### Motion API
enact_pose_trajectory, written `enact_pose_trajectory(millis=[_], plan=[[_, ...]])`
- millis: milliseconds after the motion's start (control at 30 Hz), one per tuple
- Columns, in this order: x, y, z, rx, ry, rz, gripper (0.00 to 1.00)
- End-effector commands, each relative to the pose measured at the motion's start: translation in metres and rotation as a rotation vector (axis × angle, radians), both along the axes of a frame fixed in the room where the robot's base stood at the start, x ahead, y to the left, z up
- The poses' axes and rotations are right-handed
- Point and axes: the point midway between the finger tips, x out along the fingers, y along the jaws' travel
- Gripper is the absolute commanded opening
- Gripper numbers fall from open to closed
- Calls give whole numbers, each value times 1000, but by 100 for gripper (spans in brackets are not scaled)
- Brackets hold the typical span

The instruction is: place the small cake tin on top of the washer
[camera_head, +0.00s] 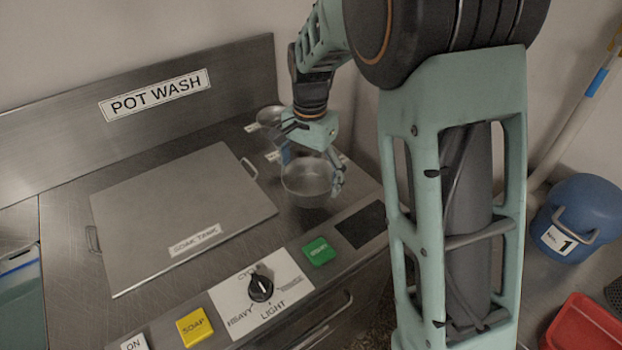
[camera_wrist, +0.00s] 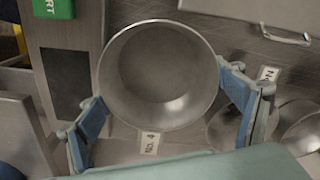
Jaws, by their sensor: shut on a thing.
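The small cake tin (camera_head: 308,190) is a round, shiny steel tin, and it is upright over the right part of the washer (camera_head: 65,215). My gripper (camera_head: 313,168) is shut on it, one finger on each side of its wall. In the wrist view the tin (camera_wrist: 160,65) shows its empty inside between my two blue-padded fingers. A "No. 4" label (camera_wrist: 150,143) lies beside the tin's rim there. I cannot tell whether the tin's base touches the washer top.
A soak tank lid (camera_head: 180,215) with handles covers the washer's middle. Another metal tin (camera_head: 270,117) stands behind my gripper. The front edge carries a cycle dial (camera_head: 261,288), a green button (camera_head: 319,251) and a yellow soap button (camera_head: 194,327). A blue bucket (camera_head: 580,215) stands at right.

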Motion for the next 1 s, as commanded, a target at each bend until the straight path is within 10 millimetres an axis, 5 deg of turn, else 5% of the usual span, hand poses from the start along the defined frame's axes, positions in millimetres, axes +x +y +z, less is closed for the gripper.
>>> enact_pose_trajectory(millis=[400, 767, 800, 900, 1000], plan=[[8, -3, -41, 1, 1, 0, 55], [8, -3, -46, 0, 0, 1, 55], [8, -3, -45, 0, 0, 1, 90], [8, -3, -44, 0, 0, 1, 100], [8, -3, -44, 0, 0, 1, 100]])
